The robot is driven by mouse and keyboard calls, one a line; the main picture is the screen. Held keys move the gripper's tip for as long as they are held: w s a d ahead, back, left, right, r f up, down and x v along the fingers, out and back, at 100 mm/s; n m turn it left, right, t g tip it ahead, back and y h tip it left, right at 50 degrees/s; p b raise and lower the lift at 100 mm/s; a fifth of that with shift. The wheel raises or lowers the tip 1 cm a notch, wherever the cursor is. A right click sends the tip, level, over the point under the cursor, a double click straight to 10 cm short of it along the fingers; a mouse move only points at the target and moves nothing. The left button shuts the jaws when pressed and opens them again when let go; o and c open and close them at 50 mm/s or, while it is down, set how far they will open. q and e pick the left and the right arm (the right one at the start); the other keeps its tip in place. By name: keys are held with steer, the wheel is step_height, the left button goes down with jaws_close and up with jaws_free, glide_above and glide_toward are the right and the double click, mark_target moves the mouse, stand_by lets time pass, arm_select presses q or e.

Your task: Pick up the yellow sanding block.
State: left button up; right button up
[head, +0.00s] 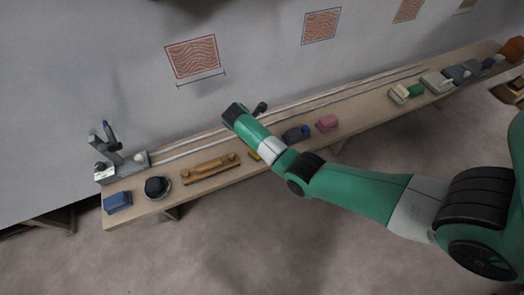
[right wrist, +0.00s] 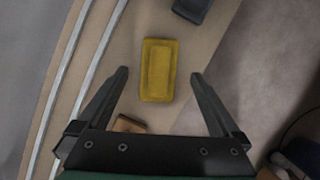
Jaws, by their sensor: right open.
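The yellow sanding block (right wrist: 158,70) lies flat on the bench in the right wrist view, its long side running up the picture. In the head view only a small yellow part of it (head: 254,156) shows beside my right arm, which hides the rest. My right gripper (right wrist: 159,76) is open and empty. Its two fingers are apart on either side of the block in the picture, with a gap to each side. Its height above the block is hard to tell. My left gripper is in neither view.
On the long bench (head: 232,174), a wooden tool (head: 209,168) lies left of the block. A dark grey block (head: 296,133) and a pink block (head: 327,123) lie right of it. Metal rails (head: 188,146) run along the wall side. A blue block (head: 118,202) lies near the left end.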

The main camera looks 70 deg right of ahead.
steer(key=b+x, duration=0.2)
steer(key=x, duration=0.1)
steer(key=b+x, duration=0.2)
steer(key=shift+w+a+f, duration=0.2)
steer(key=shift+a, duration=0.2)
steer(key=shift+s+d+f, duration=0.1)
steer(key=shift+d+f, duration=0.05)
steer(key=c, duration=1.4)
